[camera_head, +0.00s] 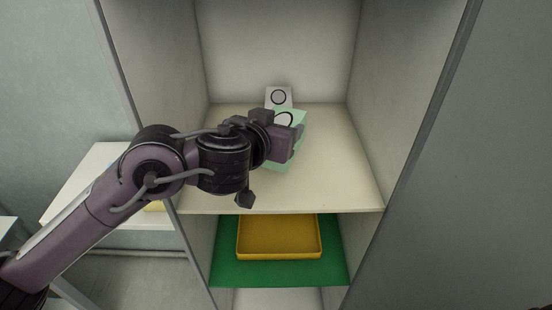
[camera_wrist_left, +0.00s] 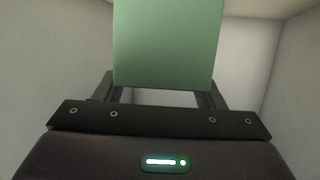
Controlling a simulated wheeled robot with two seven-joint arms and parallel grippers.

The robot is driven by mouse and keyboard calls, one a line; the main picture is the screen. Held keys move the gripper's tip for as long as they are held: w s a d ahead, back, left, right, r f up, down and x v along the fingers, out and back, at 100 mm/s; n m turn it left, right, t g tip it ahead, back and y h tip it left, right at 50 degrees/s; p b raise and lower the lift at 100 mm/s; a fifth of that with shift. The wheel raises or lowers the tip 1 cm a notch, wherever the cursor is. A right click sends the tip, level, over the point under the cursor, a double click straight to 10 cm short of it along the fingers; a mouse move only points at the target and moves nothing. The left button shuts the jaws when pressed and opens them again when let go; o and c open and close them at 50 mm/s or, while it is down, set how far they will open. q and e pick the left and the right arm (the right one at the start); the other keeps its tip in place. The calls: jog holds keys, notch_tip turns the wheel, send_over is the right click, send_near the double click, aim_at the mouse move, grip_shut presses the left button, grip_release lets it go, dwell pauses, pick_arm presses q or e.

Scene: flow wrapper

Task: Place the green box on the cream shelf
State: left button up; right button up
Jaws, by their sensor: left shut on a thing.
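The green box (camera_head: 301,127) is pale green with a dark ring mark on it. My left gripper (camera_head: 284,138) is shut on it, and the arm reaches in from the left over the cream shelf (camera_head: 330,185). In the left wrist view the green box (camera_wrist_left: 168,45) fills the top middle, between the fingers (camera_wrist_left: 160,97). The arm hides part of the box and its lower edge, so I cannot tell whether it touches the shelf. My right gripper is not in view.
A white box (camera_head: 279,95) with a ring mark stands behind the green box on the cream shelf. Below is a green shelf (camera_head: 225,260) with a yellow tray (camera_head: 279,255). Cabinet walls bound both sides. The shelf's front and right are clear.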

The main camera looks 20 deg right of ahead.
pick_arm(q)
jog(key=shift+s+f, duration=0.1)
jog(key=shift+f, duration=0.8)
notch_tip(320, 180, down, 4)
jog(key=shift+r+b, duration=0.1)
jog(key=shift+b, duration=0.7)
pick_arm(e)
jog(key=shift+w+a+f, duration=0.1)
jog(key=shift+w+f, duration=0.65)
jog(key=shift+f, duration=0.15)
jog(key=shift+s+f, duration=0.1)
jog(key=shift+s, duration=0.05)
pick_arm(q)
jog(key=o, duration=1)
jog(key=shift+f, duration=0.2)
jog(key=shift+r, duration=0.1)
